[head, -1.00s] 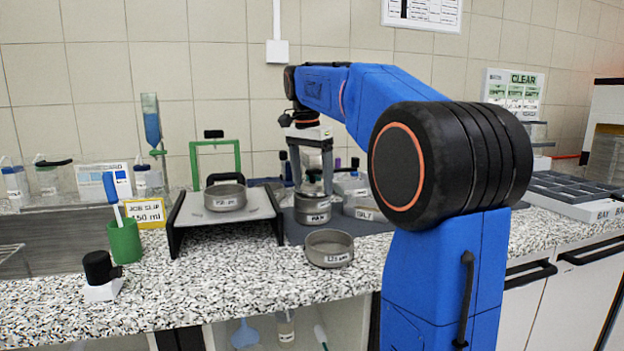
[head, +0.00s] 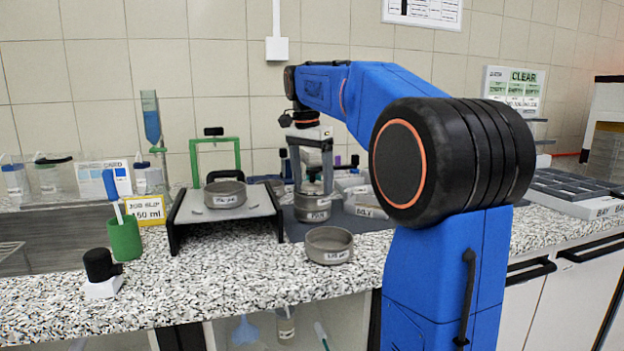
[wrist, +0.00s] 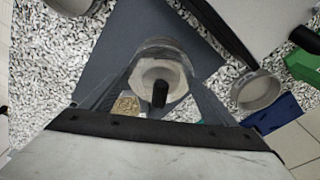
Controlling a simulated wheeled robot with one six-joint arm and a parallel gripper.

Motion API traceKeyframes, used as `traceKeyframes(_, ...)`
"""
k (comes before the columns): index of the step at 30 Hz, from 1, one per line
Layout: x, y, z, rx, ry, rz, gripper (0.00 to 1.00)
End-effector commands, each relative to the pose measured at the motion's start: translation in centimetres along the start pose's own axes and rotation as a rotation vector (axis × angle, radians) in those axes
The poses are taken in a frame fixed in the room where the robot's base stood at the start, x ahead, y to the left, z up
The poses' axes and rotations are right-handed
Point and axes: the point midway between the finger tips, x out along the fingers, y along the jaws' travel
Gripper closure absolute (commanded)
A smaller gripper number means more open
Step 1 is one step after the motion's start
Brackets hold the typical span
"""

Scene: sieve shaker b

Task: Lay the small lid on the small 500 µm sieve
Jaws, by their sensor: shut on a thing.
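My gripper (head: 313,178) reaches down over the grey mat, its two fingers shut on the small lid. In the wrist view the lid (wrist: 146,72) is a pale round disc with an upright black knob (wrist: 160,94), between the fingers. Directly below the gripper stands a small metal sieve or pan (head: 311,209) with a white label. I cannot read which size it is. The fingers hide the lid's rim, so I cannot tell whether lid and sieve touch.
A labelled sieve (head: 225,194) sits on the black-sided platform (head: 190,212). Another sieve (head: 329,246) stands at the bench front, close to the mat (head: 292,230). A green cup (head: 124,240) and black knobbed block (head: 100,268) stand left. Speckled bench between them is clear.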

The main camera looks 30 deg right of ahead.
Motion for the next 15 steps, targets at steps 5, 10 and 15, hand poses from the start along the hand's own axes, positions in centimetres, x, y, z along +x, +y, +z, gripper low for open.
traceKeyframes(5, 0.24, -0.01, 0.03, 0.0, -0.003, 0.004, 0.46)
traceKeyframes(10, 0.24, -0.01, 0.03, 0.0, -0.003, 0.004, 0.0)
traceKeyframes(15, 0.19, -0.01, 0.02, 0.0, -0.002, 0.004, 0.0)
